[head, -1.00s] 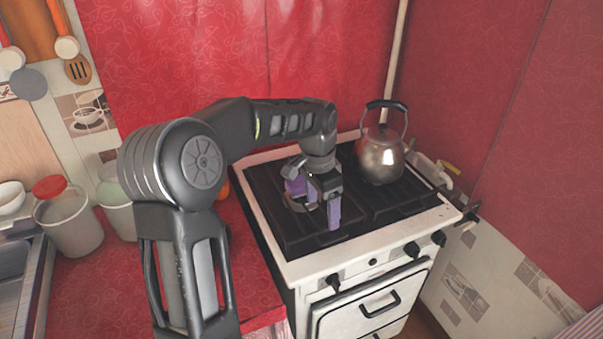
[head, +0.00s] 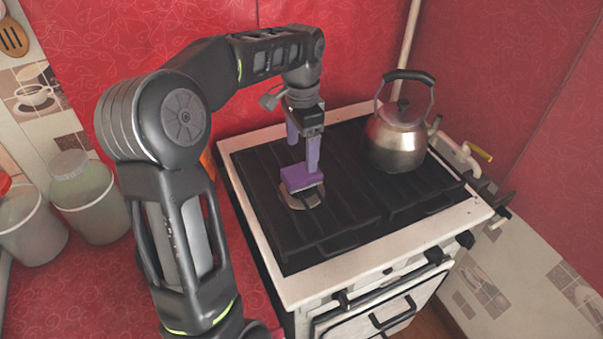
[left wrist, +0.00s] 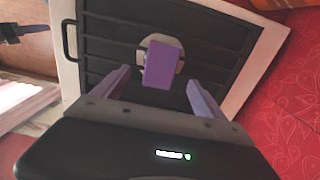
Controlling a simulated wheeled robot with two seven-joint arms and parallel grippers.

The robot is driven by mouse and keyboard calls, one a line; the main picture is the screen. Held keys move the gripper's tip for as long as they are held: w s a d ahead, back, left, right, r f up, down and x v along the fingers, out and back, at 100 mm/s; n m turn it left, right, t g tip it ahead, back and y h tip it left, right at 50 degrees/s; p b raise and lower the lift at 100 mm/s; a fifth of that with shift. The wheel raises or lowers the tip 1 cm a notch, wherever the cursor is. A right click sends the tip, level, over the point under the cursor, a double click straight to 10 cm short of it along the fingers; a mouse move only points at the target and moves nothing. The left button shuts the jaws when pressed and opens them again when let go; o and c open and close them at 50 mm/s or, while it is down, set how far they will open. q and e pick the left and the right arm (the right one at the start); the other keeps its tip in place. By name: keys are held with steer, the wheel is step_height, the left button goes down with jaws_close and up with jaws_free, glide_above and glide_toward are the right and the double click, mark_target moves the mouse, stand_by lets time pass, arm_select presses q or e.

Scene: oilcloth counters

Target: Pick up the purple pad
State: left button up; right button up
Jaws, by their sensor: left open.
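The purple pad (head: 301,180) is a small block lying on a round silver plate (head: 304,200) on the black stove top. In the left wrist view the pad (left wrist: 163,62) appears ahead, roughly centred between my fingers. My left gripper (head: 302,157) hangs over the stove with its two purple fingers apart and pointing down. One fingertip overlaps the pad in the head view; I cannot tell if they touch. Nothing is held between the fingers (left wrist: 158,80).
A steel kettle (head: 395,142) with a black handle stands on the stove to the right of the pad. Black grate bars (head: 345,220) cover the stove top. Jars (head: 85,195) stand on the red counter at left. A red wall rises behind.

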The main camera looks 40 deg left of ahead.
mark_target(302, 171)
arm_select(q)
steer(key=shift+f, duration=1.35)
steer(key=shift+f+p, duration=0.65)
steer(key=shift+f, duration=2)
steer(key=c, duration=1.4)
